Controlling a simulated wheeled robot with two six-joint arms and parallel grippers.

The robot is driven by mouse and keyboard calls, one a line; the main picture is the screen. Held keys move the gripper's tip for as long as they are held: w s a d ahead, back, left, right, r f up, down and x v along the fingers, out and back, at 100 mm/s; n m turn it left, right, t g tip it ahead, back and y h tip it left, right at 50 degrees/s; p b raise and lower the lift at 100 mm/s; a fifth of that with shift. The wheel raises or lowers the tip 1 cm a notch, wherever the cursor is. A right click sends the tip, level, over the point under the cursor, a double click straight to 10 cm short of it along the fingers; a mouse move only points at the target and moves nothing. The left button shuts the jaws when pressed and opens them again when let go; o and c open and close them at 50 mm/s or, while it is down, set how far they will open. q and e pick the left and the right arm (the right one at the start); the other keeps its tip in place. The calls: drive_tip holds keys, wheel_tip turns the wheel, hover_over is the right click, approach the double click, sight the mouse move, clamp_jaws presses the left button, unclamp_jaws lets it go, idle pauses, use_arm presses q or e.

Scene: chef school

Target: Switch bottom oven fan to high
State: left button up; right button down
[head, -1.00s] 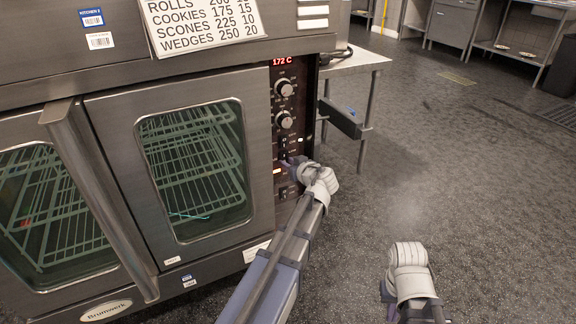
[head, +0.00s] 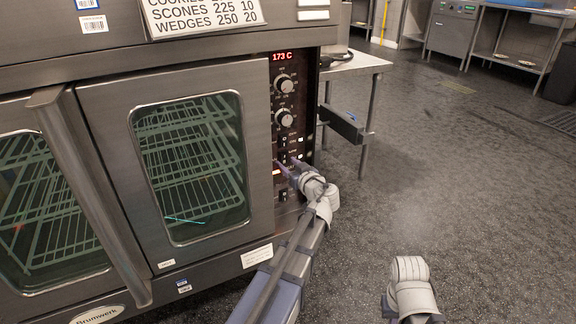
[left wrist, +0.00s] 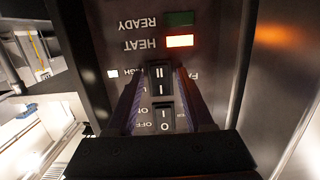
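The bottom oven's control panel (head: 287,130) shows a red 173 C display and two knobs. In the left wrist view, which looks upside down, a black rocker switch (left wrist: 159,80) marked II and I sits beside a partly hidden fan label with "HIGH". A second rocker switch (left wrist: 164,118) marked I and O, beside "OFF", is nearer my gripper. My left gripper (head: 285,164) is in front of the lower panel, its fingers apart with the switches seen between them. Contact cannot be told. My right arm shows at the bottom right; its gripper is not visible.
The oven's glass door (head: 190,165) is shut, with a long handle (head: 92,195) to its left. A metal side table (head: 355,66) stands right of the oven. An amber HEAT light (left wrist: 180,41) is lit. Open floor lies to the right.

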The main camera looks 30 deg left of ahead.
use_arm(q)
drive_tip(key=shift+o, duration=0.3)
drive_tip(key=p+v, duration=0.1)
drive_tip(key=v, duration=0.6)
drive_tip(key=shift+s+d, duration=0.25)
drive_tip(key=shift+d, duration=0.1)
